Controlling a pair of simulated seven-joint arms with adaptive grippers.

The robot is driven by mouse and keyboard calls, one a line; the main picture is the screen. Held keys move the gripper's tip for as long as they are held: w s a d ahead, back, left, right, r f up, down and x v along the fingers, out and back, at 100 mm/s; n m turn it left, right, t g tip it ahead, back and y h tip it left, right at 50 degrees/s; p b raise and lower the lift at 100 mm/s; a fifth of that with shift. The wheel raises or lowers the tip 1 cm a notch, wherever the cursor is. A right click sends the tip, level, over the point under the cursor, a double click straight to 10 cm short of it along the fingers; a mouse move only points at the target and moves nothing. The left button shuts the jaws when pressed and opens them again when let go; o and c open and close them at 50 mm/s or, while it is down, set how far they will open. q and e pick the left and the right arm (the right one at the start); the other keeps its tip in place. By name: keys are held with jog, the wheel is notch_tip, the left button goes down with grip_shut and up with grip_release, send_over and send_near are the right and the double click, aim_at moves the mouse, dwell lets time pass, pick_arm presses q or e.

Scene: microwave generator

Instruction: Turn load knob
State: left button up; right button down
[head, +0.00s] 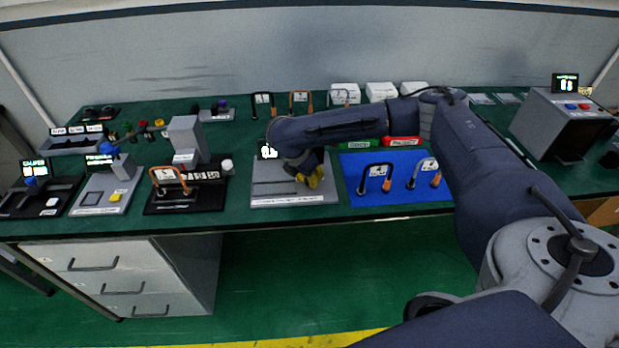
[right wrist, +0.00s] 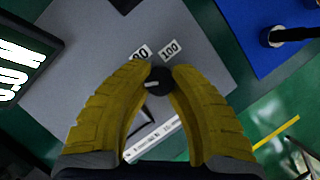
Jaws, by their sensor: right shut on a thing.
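The load knob (right wrist: 158,80) is a small round black knob with a white mark, standing on a grey plate (right wrist: 100,50) in the right wrist view. My right gripper (right wrist: 159,72) has its two yellow fingers closed on it from both sides. Labels beside the knob include "100" (right wrist: 170,49) and another partly covered by a finger. In the head view, my right gripper (head: 313,179) is down over the grey plate (head: 270,190), and the knob is hidden. A small lit display (head: 268,151) stands at the plate's back left. My left gripper is not in view.
A blue mat (head: 397,163) with padlock-like shackle parts lies right of the plate. A black fixture (head: 185,200) with an orange-ended shackle stands to its left. A grey box with a display (head: 560,125) is at the far right. Green and red blocks (head: 400,141) sit behind the mat.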

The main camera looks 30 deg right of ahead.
jog(key=shift+d, duration=0.2)
jog(key=c, duration=1.1)
grip_release()
jog(key=shift+a, duration=0.1)
jog(key=shift+o, duration=0.2)
jog(key=v, duration=1.2)
